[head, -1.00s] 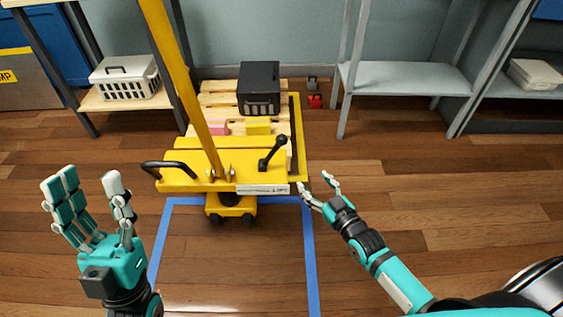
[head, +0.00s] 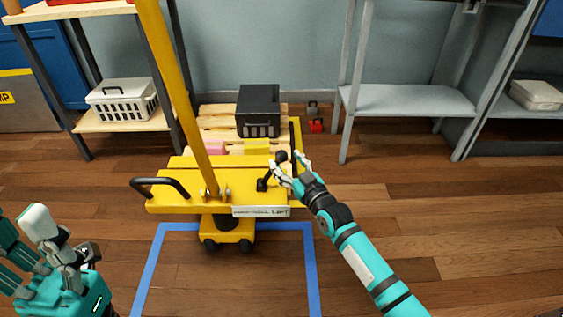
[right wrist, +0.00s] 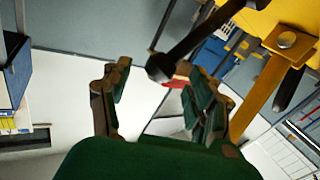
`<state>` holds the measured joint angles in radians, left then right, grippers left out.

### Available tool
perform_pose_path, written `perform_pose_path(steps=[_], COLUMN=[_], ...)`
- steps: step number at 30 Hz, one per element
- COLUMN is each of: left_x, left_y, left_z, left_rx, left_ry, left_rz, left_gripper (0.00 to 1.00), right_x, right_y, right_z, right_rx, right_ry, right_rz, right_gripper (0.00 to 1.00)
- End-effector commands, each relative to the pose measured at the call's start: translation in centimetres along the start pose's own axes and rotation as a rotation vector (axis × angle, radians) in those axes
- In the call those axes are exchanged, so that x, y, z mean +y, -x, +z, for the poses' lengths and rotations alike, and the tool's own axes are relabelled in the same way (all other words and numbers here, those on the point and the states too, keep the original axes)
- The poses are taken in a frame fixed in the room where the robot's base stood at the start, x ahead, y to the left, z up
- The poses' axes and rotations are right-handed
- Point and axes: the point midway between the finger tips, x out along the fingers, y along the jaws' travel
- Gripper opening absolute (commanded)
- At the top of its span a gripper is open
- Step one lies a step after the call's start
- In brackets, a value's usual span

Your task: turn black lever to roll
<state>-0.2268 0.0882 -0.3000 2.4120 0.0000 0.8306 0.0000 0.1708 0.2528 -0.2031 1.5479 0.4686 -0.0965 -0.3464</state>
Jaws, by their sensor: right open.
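The black lever (head: 267,178) with a round knob (head: 281,156) stands on the right part of the yellow pallet jack's top (head: 180,200). A white label plate (head: 261,211) sits on the front edge below it; its text is too small to read surely. My right gripper (head: 288,167) is open around the knob's level. In the right wrist view the lever's knob (right wrist: 160,67) shows just beyond and between the open fingers (right wrist: 158,95); contact cannot be made out. My left gripper (head: 38,245) is at the lower left, partly cut off, away from the jack.
A pallet (head: 214,122) behind carries a black crate (head: 258,111) and pink and yellow blocks. A yellow pole (head: 175,90) rises left of the lever, and a black handle (head: 160,183) juts out left. Shelves stand on both sides. Blue tape (head: 147,270) marks open floor in front.

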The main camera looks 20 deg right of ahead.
Motion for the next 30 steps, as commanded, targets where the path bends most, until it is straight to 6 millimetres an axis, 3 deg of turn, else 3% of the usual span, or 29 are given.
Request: perform_pose_path(steps=[7,18,30], left_x=[0.1,0.1,0.1], left_y=[-0.5,-0.8,-0.7], left_z=[0.2,0.2,0.2], left_rx=[0.040,0.045,0.045], left_ry=[-0.005,-0.006,-0.006], left_rz=[0.016,0.019,0.019], left_gripper=[0.49,0.49,0.49], right_x=[0.0,0.0,0.1], right_y=[-3.1,-3.6,-3.5], right_z=[0.1,0.0,0.0], right_rx=[0.001,-0.001,0.000], right_ry=[-0.001,0.000,0.001], right_rz=[0.000,0.000,0.001], right_gripper=[0.60,0.60,0.08])
